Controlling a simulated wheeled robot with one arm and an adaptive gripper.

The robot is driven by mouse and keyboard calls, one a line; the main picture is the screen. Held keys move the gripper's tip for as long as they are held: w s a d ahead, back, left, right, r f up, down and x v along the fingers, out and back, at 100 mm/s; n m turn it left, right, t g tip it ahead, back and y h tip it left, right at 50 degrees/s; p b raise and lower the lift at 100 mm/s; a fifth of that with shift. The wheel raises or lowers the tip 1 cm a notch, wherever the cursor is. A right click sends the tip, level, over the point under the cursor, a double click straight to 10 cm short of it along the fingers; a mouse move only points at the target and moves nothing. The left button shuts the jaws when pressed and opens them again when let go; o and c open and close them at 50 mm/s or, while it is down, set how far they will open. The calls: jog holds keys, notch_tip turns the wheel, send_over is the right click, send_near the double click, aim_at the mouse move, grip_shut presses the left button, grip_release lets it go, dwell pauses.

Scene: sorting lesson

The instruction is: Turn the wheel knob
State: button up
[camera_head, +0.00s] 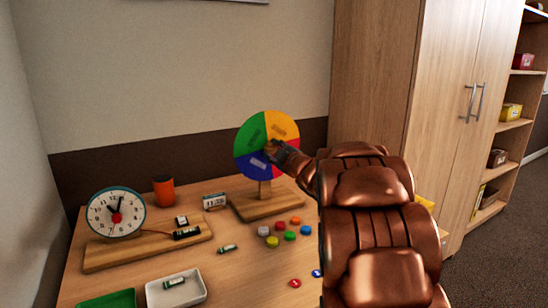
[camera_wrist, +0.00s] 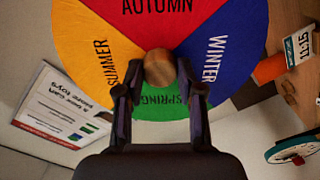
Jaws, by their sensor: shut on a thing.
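The season wheel (camera_head: 282,127) stands upright on a wooden base (camera_head: 268,205) toward the back right of the table. It has yellow, red, blue and green sectors. In the wrist view the wheel (camera_wrist: 185,15) shows red AUTUMN at the top, blue WINTER right, green SPRING at the bottom and yellow SUMMER left. The round wooden knob (camera_wrist: 159,68) is at its centre. My gripper (camera_wrist: 160,82) has one dark finger on each side of the knob and is shut on it. In the head view my gripper (camera_head: 275,152) reaches the wheel from the right and partly hides the knob.
A clock (camera_head: 116,212) on a wooden board, an orange cup (camera_head: 164,191) and a small digital clock (camera_head: 214,201) stand to the left. Several coloured caps (camera_head: 272,242) lie in front of the wheel. A white tray (camera_head: 176,302) holds a battery. A tall cabinet (camera_head: 390,70) stands behind my arm.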

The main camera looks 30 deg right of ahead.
jog(key=n+b, duration=0.1)
jog(key=n, duration=0.1)
jog(key=n+b, duration=0.1)
jog(key=n, duration=0.1)
jog(key=n+b, duration=0.1)
jog(key=n, duration=0.1)
jog(key=shift+f, duration=0.3)
jog(key=n+b, duration=0.4)
jog(key=n, duration=0.2)
jog(key=shift+n, duration=0.4)
jog(key=n+b, duration=0.2)
jog(key=n, duration=0.1)
jog(key=shift+n, duration=0.3)
jog(key=n+b, duration=0.2)
jog(key=n, duration=0.1)
jog(key=shift+n, duration=0.4)
jog(key=n+b, duration=0.1)
jog(key=n, duration=0.1)
jog(key=n+b, duration=0.1)
jog(key=n, duration=0.1)
jog(key=shift+r+n, duration=0.2)
jog(key=shift+n, duration=0.2)
jog(key=shift+r, duration=0.1)
jog(key=o, duration=1.1)
jog(key=shift+o, duration=0.2)
